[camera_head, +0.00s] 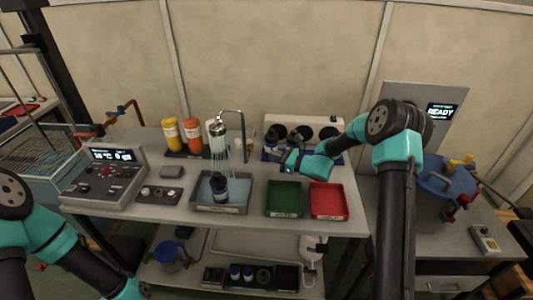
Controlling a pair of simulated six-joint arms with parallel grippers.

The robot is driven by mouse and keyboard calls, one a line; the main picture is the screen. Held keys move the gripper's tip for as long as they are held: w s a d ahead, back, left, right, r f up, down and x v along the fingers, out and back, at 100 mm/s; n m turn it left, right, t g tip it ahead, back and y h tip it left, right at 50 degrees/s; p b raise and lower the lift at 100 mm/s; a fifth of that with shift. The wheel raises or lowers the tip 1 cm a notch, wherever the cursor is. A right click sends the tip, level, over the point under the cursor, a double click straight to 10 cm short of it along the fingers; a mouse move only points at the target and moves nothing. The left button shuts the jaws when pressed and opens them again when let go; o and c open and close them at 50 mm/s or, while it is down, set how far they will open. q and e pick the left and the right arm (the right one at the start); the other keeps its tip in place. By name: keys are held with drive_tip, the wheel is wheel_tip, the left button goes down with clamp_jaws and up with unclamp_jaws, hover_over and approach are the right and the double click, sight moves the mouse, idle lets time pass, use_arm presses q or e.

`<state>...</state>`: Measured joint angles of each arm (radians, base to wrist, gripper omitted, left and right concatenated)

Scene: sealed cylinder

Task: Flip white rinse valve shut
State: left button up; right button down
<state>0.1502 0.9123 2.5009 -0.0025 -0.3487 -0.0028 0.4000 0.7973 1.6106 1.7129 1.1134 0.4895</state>
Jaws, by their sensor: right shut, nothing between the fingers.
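A curved metal rinse tap (241,120) with a shower-like head (218,129) stands at the back of the bench. Thin pale streams run from the head toward a dark bottle (219,187) standing in a grey basin (244,206). I cannot clearly make out the white valve near the tap. My right gripper (276,156) is shut and empty, reaching left just right of the tap, in front of a white unit with round dark openings (304,121). Whether it touches anything is unclear. My left arm shows at the lower left; its gripper is out of view.
Green (284,198) and red (328,201) trays lie right of the basin. A control box (103,175) stands at the left, with yellow (171,134) and orange (191,136) bottles behind. A blue round device (445,184) stands at the right.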

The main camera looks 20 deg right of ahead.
sight(240, 142)
drive_tip(key=n+h, duration=0.1)
drive_tip(key=n, duration=0.7)
drive_tip(key=n+t, duration=0.1)
drive_tip(key=n, duration=0.7)
drive_tip(key=shift+r+h, duration=0.1)
drive_tip(key=shift+h, duration=0.3)
drive_tip(key=x, duration=1.4)
drive_tip(key=shift+w+d+r, duration=0.1)
drive_tip(key=shift+w+r, duration=0.05)
drive_tip(key=shift+r, duration=0.05)
